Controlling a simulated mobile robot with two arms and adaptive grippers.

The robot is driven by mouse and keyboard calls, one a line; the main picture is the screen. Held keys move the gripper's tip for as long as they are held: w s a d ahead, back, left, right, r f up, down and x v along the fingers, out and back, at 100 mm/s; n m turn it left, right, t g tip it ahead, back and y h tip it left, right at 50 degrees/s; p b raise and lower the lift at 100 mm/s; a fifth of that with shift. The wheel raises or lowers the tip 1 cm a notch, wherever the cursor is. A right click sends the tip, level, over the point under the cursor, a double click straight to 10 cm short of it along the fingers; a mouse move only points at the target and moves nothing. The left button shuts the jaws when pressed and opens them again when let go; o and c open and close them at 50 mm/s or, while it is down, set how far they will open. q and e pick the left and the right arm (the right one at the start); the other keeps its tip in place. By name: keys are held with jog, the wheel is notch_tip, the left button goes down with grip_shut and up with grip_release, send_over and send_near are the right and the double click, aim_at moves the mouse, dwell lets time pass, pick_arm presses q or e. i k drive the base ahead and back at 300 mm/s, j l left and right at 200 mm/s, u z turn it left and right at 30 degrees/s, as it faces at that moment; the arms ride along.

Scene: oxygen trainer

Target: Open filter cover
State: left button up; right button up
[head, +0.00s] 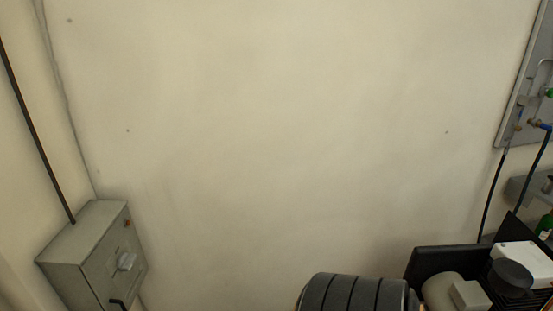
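I cannot pick out a filter cover for certain. At the bottom right stands a black-framed unit (432,262) with a round dark cap (511,276) and a white box-shaped part (527,252). A pale rounded body (440,290) sits in its left side. The lower part of this unit is cut off by the picture edge. Neither of my grippers shows in the head view.
A grey wall box (82,252) with a switch is at the lower left. A dark ribbed cylinder (355,292) shows at the bottom edge. A grey panel (522,100) with hoses hangs at the upper right, above a green bottle (545,226). The middle wall is bare.

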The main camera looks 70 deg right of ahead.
aim_at(510, 271)
jog(key=z, duration=3.85)
jog(key=i+j+u, duration=0.15)
jog(key=u, duration=0.2)
jog(key=i, duration=0.05)
